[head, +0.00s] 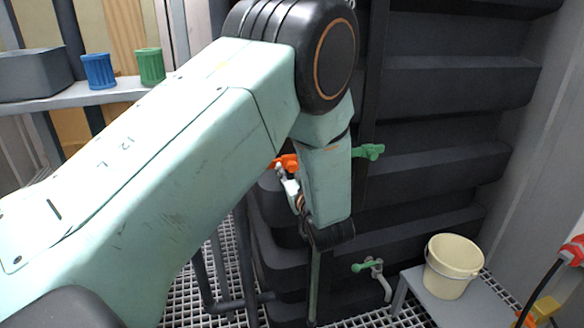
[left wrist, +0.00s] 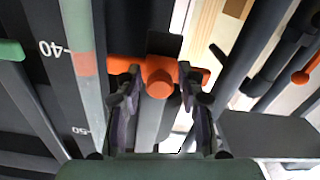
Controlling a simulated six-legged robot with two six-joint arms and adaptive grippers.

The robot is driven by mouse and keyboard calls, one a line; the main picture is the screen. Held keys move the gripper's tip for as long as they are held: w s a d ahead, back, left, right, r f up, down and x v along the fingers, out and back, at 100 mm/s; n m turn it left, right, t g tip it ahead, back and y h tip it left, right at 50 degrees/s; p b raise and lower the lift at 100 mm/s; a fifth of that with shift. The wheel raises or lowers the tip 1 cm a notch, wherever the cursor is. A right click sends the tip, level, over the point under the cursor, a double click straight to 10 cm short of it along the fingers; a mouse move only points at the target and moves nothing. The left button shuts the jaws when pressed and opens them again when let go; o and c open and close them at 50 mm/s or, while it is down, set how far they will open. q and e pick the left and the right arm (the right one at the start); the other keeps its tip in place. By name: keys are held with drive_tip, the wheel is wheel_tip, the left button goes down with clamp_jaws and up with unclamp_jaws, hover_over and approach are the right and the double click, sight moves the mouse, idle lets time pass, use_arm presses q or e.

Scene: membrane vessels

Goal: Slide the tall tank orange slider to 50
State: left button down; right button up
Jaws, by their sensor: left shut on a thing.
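The orange slider (left wrist: 160,82) shows in the left wrist view, with a round knob and arms to both sides. It also shows in the head view (head: 284,162), partly hidden by my arm. My left gripper (left wrist: 158,92) has a finger on each side of the knob and is shut on it; in the head view it (head: 290,182) is small and partly covered. A scale (left wrist: 57,48) reads 40 and, lower in the picture, 50. An orange patch on the pale strip beside it lies slightly below the 40 mark. My right gripper is in neither view.
The dark ribbed tank (head: 430,120) stands behind my arm. Green handles (head: 368,152) stick out from it. A cream bucket (head: 452,266) stands on a grey stool (head: 425,300) at right. A blue cup (head: 98,71) and a green cup (head: 150,66) stand on a shelf at left.

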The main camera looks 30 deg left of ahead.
use_arm(q)
drive_tip(key=shift+r, duration=0.1)
wheel_tip(320, 180, up, 17)
drive_tip(key=p, duration=1.4)
drive_tip(key=c, duration=1.1)
unclamp_jaws()
wheel_tip(320, 180, up, 10)
hover_over(292, 162)
drive_tip(key=shift+w, duration=0.1)
